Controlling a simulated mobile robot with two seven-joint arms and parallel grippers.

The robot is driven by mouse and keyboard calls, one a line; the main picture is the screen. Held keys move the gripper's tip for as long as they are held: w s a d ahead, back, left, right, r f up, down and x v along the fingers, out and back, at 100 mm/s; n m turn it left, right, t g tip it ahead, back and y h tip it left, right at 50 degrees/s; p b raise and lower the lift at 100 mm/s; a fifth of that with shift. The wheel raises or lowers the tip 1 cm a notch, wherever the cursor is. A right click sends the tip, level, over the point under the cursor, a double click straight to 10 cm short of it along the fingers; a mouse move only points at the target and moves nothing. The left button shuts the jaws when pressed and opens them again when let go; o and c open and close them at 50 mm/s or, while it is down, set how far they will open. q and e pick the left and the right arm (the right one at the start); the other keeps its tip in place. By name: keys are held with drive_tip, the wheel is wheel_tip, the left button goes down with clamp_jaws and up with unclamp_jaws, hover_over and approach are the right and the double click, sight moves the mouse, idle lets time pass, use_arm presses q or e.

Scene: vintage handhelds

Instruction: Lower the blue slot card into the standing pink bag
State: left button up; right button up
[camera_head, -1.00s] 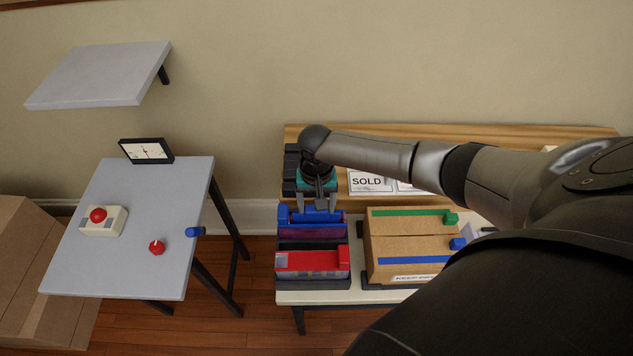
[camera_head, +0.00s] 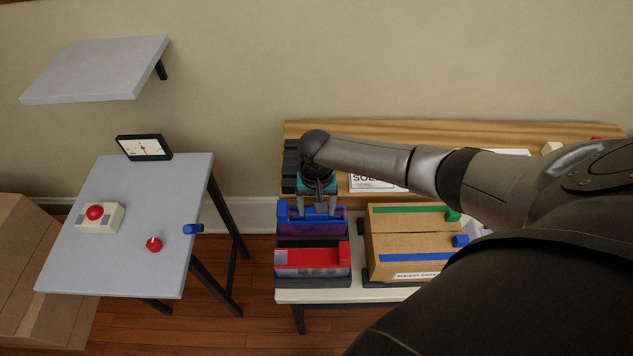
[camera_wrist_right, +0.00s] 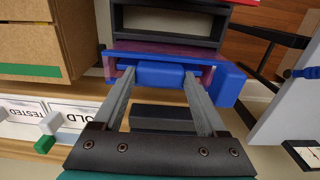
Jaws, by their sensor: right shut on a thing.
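The blue slot card (camera_head: 296,215) is at the left end of the low table, with its blue grip block (camera_wrist_right: 160,75) between the fingers of my right gripper (camera_head: 318,210). The gripper points down and is shut on the block; its fingers also show in the right wrist view (camera_wrist_right: 158,88). The pink bag (camera_head: 313,229) looks translucent and purple where blue shows through. It stands upright in a dark holder. The card's lower part appears to be inside the bag's mouth; its bottom edge is hidden. My left gripper is not in view.
A red card (camera_head: 312,258) stands in a dark holder just in front. A cardboard box (camera_head: 405,243) with green and blue strips is close on the right. Dark blocks (camera_head: 290,165) stand behind. A grey side table (camera_head: 125,250) with a red button is left, across a gap.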

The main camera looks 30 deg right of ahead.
drive_tip(key=o, duration=1)
drive_tip(key=shift+r, duration=0.1)
wheel_tip(320, 180, up, 4)
drive_tip(key=p, duration=0.5)
drive_tip(key=shift+r, duration=0.25)
drive_tip(key=shift+r+p, duration=0.25)
drive_tip(key=shift+p, duration=0.2)
drive_tip(key=shift+r, duration=0.9)
